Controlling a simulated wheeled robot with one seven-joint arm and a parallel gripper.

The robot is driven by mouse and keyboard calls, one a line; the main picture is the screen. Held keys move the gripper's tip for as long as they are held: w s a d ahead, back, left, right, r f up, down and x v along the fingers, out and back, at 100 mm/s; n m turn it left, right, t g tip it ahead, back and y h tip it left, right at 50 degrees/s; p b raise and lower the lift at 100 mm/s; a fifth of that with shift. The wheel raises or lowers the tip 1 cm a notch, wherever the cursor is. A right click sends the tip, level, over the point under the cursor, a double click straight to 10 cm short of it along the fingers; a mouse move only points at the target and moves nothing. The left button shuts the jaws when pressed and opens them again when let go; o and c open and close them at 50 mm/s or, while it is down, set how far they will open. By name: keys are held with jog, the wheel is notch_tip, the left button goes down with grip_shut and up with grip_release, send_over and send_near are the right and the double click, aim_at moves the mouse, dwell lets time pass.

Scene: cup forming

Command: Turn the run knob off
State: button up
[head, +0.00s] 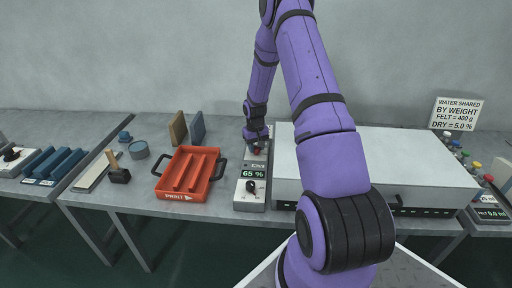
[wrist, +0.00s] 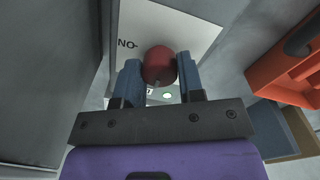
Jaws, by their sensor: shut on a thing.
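The run knob (wrist: 159,62) is a dark red round knob on a pale panel (wrist: 190,32) in the wrist view. The blue fingers of my gripper (wrist: 158,72) are on either side of it and shut on it. Lettering that reads like "NO-" is beside the knob, to its left. In the head view my gripper (head: 256,141) is at the back end of a narrow grey control box (head: 242,205), and a bit of red shows below it. My fingers and the knob's marker are too small to read there.
The box's front has a green "65 %" display and a black knob (head: 250,187). A large pale housing (head: 390,165) stands close on the right.

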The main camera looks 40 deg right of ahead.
aim_at(255, 147)
jog(key=o, duration=0.9)
jog(key=shift+r, duration=0.1)
notch_tip(255, 147, up, 11)
jog(key=shift+a+f, duration=0.15)
jog(key=shift+f, duration=0.05)
dwell(0.5)
